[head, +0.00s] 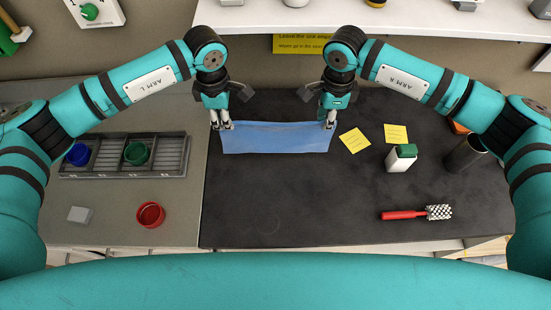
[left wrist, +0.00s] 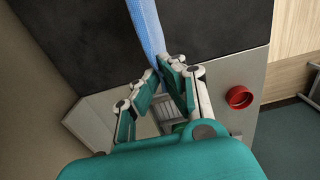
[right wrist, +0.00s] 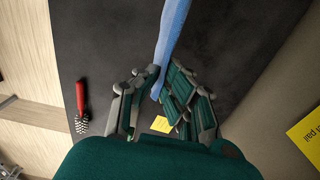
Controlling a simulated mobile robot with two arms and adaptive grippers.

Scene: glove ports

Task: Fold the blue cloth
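The blue cloth (head: 277,137) is stretched between my two grippers over the dark worktop in the head view. My left gripper (head: 221,122) is shut on its left end, and my right gripper (head: 329,121) on its right end. In the left wrist view the cloth (left wrist: 148,28) is a narrow strip running into the fingertips (left wrist: 160,74). In the right wrist view the cloth (right wrist: 170,32) likewise enters between the fingertips (right wrist: 161,78). The cloth looks nearly edge-on there. I cannot tell whether its lower edge touches the worktop.
Yellow notes (head: 355,140), a white bottle with a green cap (head: 401,160), a dark cup (head: 466,155) and a red-handled brush (head: 420,214) are at right. A grey rack (head: 110,155) and a red cup (head: 150,215) are at left. The front of the dark worktop (head: 285,205) is clear.

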